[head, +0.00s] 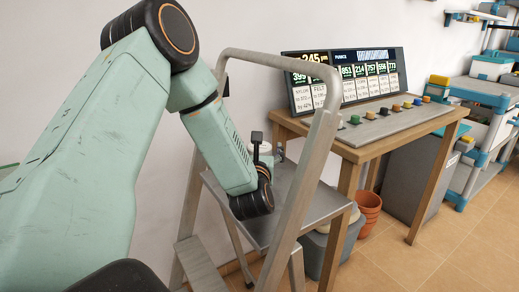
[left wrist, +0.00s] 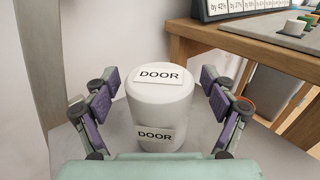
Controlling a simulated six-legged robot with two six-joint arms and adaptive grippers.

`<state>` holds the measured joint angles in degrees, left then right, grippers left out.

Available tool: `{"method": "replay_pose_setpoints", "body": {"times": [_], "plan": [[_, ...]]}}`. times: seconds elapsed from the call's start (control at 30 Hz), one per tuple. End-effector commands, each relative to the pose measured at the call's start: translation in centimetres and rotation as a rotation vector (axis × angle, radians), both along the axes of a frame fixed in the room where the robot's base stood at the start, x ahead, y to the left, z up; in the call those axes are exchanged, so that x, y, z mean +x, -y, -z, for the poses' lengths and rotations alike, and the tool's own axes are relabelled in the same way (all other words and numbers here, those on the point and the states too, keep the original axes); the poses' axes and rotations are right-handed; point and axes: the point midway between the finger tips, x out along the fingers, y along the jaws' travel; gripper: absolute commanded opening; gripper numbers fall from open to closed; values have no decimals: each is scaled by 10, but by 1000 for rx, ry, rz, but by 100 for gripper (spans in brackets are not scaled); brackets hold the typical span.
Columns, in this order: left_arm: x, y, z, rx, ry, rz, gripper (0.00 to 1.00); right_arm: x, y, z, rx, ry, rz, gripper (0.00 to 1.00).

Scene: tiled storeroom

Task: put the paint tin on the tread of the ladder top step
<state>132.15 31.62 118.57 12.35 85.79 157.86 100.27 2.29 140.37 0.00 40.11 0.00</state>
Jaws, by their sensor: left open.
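The paint tin (left wrist: 160,103) is a white cylinder with DOOR labels on its lid and side. In the left wrist view it appears to stand upright on the grey tread (left wrist: 275,155) of the ladder top step. My left gripper (left wrist: 160,86) is open, with one finger on each side of the tin and a visible gap at both. In the head view the tread (head: 312,205) lies inside the ladder's hoop rail (head: 325,125). My right gripper is not in view.
A wooden desk (head: 350,152) with a display board (head: 345,80) and coloured knobs stands close behind the ladder on the right. Terracotta pots (head: 369,205) and a grey bin (head: 412,185) are under it. A white wall is behind. Tiled floor (head: 450,250) is open at right.

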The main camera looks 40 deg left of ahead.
Motion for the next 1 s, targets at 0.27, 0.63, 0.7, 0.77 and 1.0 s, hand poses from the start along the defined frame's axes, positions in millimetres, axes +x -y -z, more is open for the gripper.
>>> {"method": "replay_pose_setpoints", "body": {"times": [0.27,0.63,0.7,0.77,1.0], "plan": [[-7,6,-2,0,-2,2,84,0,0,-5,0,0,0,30],[-67,54,-2,2,-5,6,84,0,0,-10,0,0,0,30],[-76,60,-1,3,-3,5,84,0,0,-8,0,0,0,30],[-82,65,-1,1,-2,4,84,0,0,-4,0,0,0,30],[-95,73,-1,1,-1,0,84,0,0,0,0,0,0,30]]}}
